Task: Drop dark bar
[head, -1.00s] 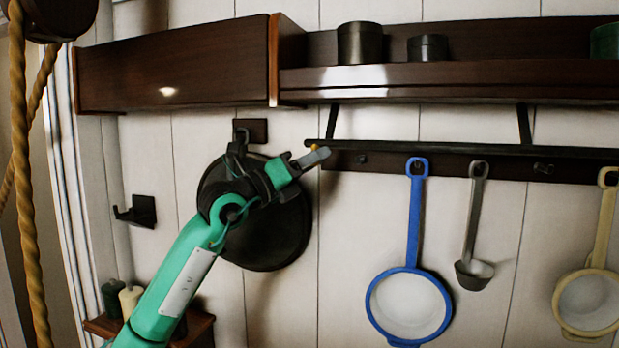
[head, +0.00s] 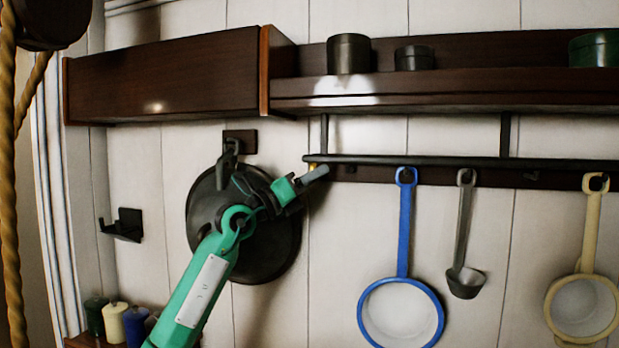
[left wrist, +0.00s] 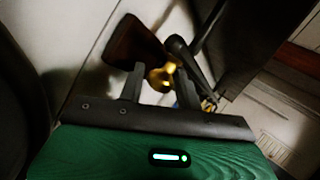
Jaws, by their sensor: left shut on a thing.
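The dark bar (head: 450,161) is a long black rail running level below the wall shelf, and two dark struts rise from it to the shelf. A small brass piece (head: 311,165) shows at its left end. My left gripper (head: 316,173) is at that end, just below the bar. In the left wrist view, my gripper's fingers (left wrist: 150,75) are on either side of the brass knob (left wrist: 160,77), and a dark rod (left wrist: 186,56) lies just beyond. The exact contact is partly hidden. My right gripper is not in view.
The shelf (head: 450,91) holds dark tins. Below the bar hang a blue-handled pan (head: 404,230), a grey ladle (head: 463,235) and a cream-handled pan (head: 592,230). A round black pan (head: 275,255) hangs behind my arm. Several jars stand low at left.

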